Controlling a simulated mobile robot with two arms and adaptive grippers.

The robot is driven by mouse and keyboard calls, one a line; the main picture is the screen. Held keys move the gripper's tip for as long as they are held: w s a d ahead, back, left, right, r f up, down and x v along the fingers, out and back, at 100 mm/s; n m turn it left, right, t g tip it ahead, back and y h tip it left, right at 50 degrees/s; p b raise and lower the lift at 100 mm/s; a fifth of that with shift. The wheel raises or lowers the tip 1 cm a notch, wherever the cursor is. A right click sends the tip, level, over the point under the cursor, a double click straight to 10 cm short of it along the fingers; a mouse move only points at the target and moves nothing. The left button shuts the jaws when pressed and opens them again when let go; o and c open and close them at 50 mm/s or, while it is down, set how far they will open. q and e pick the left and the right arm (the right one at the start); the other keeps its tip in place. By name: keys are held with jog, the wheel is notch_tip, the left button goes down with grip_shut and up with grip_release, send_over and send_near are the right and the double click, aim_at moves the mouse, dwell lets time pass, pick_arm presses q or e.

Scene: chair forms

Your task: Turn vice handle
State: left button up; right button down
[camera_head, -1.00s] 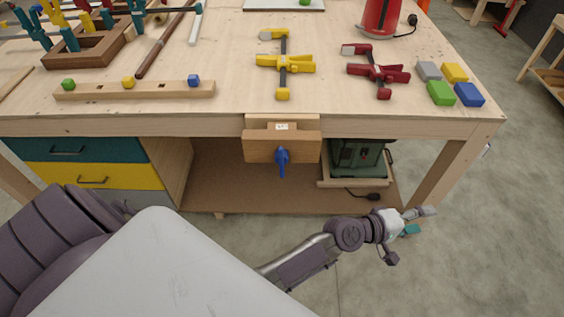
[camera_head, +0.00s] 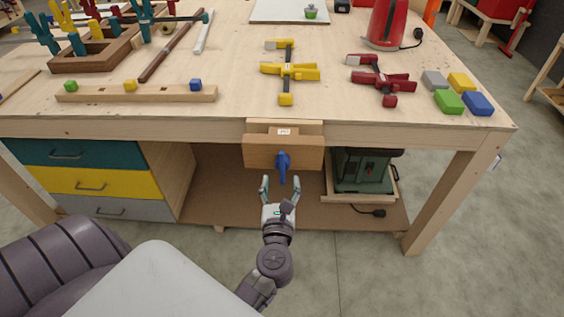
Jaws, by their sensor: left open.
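The wooden vice (camera_head: 262,155) is mounted on the front edge of the workbench. Its blue handle (camera_head: 283,163) is on the front face and hangs nearly straight down. My left gripper (camera_head: 281,184) is open and empty just below the handle, with its two fingers pointing up towards it. In the picture the handle's lower end lies just above the gap between the fingertips. I cannot tell the gap in depth, and no contact shows. My right gripper is not in view.
The workbench top (camera_head: 230,60) holds yellow clamps (camera_head: 290,71), red clamps (camera_head: 383,80), coloured blocks (camera_head: 449,102) and a wooden strip with small cubes (camera_head: 160,93). Drawers (camera_head: 90,182) stand below left. A green machine (camera_head: 362,170) sits on the lower shelf right of the vice.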

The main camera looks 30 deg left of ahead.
aim_at(286, 165)
pick_arm(q)
jog(key=p+x, duration=0.1)
jog(key=x, duration=0.5)
jog(key=shift+w+a, duration=0.1)
jog(key=shift+w, duration=0.2)
jog(key=c, duration=1.1)
jog(key=shift+m, duration=0.3)
jog(key=shift+r+m+p, duration=0.1)
jog(key=shift+m+p, duration=0.4)
jog(key=shift+w+d+m+p, duration=0.1)
jog(key=shift+d+m+p, duration=0.1)
jog(key=shift+m+p, duration=0.75)
jog(key=shift+w+d+f+m+p, duration=0.1)
jog(key=shift+m+p, duration=0.1)
jog(key=shift+m, duration=0.6)
jog(key=shift+d+f+m+p, duration=0.15)
jog(key=shift+m+p, duration=0.1)
jog(key=shift+m, duration=0.5)
jog(key=shift+a+f+m+p, duration=0.1)
jog(key=shift+m+p, duration=0.1)
jog(key=shift+m, duration=0.6)
